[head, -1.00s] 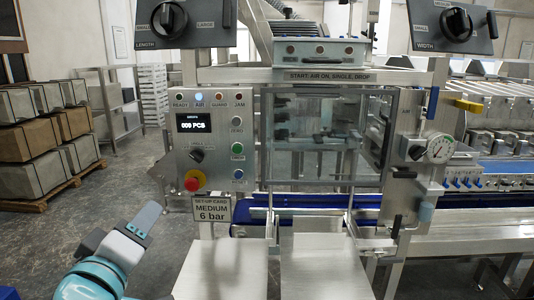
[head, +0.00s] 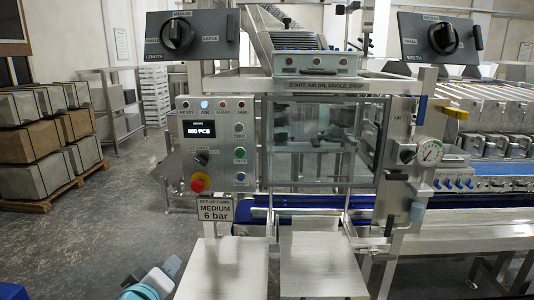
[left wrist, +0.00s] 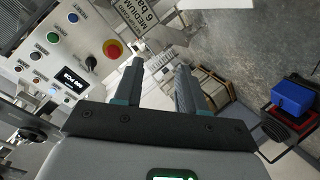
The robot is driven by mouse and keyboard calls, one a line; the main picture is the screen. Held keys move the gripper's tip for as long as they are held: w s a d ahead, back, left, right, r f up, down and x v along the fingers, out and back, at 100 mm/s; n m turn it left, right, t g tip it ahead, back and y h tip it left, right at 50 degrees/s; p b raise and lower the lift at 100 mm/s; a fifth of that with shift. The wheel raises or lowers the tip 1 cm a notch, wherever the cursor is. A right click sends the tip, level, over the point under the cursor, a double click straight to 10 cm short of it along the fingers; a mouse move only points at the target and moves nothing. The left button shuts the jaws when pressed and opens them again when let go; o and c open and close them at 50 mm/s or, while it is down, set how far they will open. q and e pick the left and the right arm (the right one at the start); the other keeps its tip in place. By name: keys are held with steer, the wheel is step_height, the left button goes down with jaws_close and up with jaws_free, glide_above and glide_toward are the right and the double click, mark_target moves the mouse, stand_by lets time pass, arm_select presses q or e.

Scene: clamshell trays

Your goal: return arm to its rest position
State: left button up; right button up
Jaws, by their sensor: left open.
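My left gripper (head: 165,270) is low in the head view, left of the machine's steel plates, with only its end and a bit of the arm showing. In the left wrist view its two fingers (left wrist: 158,82) stand apart with nothing between them. The control panel (head: 217,143) with its red stop button (head: 198,183) is above the gripper in the head view. The panel also shows at the upper left of the left wrist view (left wrist: 75,45). My right gripper is not in view.
Two bare steel plates (head: 222,268) jut out at the front of the machine. A set-up card (head: 215,209) hangs below the panel. Stacked boxes (head: 30,140) on a pallet stand at the left. A blue bin (left wrist: 292,98) shows in the left wrist view.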

arm_select(q)
steer(key=s+d+f+m+g+p, duration=0.1)
steer(key=s+f+g+p, duration=0.15)
steer(key=f, duration=0.85)
steer(key=s+d+f+m+g+p, duration=0.1)
steer(key=s+f+m+g, duration=0.2)
steer(key=f, duration=0.9)
steer(key=s+d+f+m+g+h, duration=0.1)
steer(key=s+d+f+g+h, duration=0.1)
steer(key=s+f, duration=0.4)
steer(key=s+d+f+m+g+h+p, duration=0.1)
steer(key=s+d+f+g, duration=0.3)
steer(key=s, duration=1)
step_height(320, 180, down, 3)
steer(key=shift+d+r+m+g+h, duration=0.1)
steer(key=shift+d+m+g+h, duration=0.4)
steer(key=shift+g, duration=0.55)
steer(key=shift+w+a, duration=0.1)
